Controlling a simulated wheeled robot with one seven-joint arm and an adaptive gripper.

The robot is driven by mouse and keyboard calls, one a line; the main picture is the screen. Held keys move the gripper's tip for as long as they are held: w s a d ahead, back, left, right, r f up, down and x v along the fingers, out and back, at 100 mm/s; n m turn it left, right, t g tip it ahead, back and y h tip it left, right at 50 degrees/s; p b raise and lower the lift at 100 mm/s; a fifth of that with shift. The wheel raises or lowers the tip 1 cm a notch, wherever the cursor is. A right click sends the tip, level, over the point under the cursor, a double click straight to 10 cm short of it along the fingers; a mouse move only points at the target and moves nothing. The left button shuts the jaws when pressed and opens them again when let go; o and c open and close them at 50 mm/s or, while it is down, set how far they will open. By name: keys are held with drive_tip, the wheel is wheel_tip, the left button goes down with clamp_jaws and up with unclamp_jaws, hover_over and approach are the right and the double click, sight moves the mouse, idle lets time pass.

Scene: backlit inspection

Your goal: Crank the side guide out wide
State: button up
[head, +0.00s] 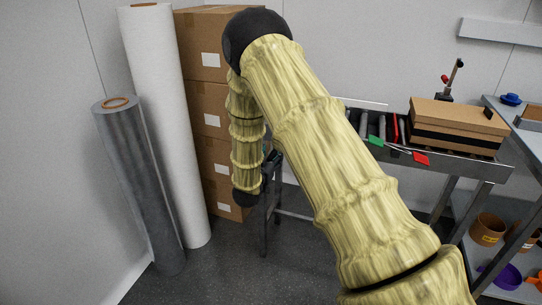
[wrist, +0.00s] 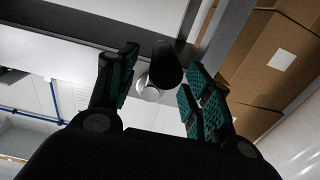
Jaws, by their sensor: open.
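In the wrist view my gripper (wrist: 161,72) is open, its two teal-padded fingers apart. A dark rounded knob with a pale, shiny round end (wrist: 150,88) shows between and beyond the fingers. It looks like a crank handle, but I cannot tell whether a finger touches it. In the head view my sleeved arm hides most of the gripper and the crank; only a small dark teal bit shows beside the forearm. The roller conveyor (head: 478,166) stands at right, with a red bar (head: 395,129) across its rollers. I cannot clearly make out the side guide.
A brown box (head: 458,117) lies on the conveyor, near green (head: 375,141) and red tags (head: 421,158). Stacked cartons (head: 205,95), a white roll (head: 165,125) and a grey roll (head: 140,185) stand at left. A shelved bench (head: 525,130) is at far right.

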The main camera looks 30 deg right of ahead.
drive_tip(key=p+v, duration=0.1)
drive_tip(key=v, duration=0.7)
idle(0.7)
idle(0.4)
drive_tip(key=s+a+f+n+g+y, duration=0.2)
drive_tip(key=s+a+f+y, duration=0.2)
drive_tip(key=s+f, duration=0.5)
drive_tip(key=s+a+f+n+g+y, duration=0.2)
drive_tip(key=s+a+f+n+y, duration=0.1)
drive_tip(key=s+f, duration=0.6)
drive_tip(key=s+a+f+n+g+y, duration=0.2)
drive_tip(key=s+a+f+y, duration=0.2)
drive_tip(key=s+f, duration=0.5)
drive_tip(key=s+a+f+n+g+y, duration=0.1)
drive_tip(key=s+a+f+g, duration=0.15)
drive_tip(key=s, duration=0.65)
drive_tip(key=s+a+f+n+g+y, duration=0.1)
drive_tip(key=s+a+f+g+y, duration=0.15)
drive_tip(key=s, duration=0.75)
wheel_tip(320, 180, up, 13)
drive_tip(key=p, duration=1.2)
drive_tip(key=shift+s+a+f+g+h, duration=0.25)
drive_tip(key=shift+s+g+h, duration=0.15)
drive_tip(key=shift+s+h, duration=0.05)
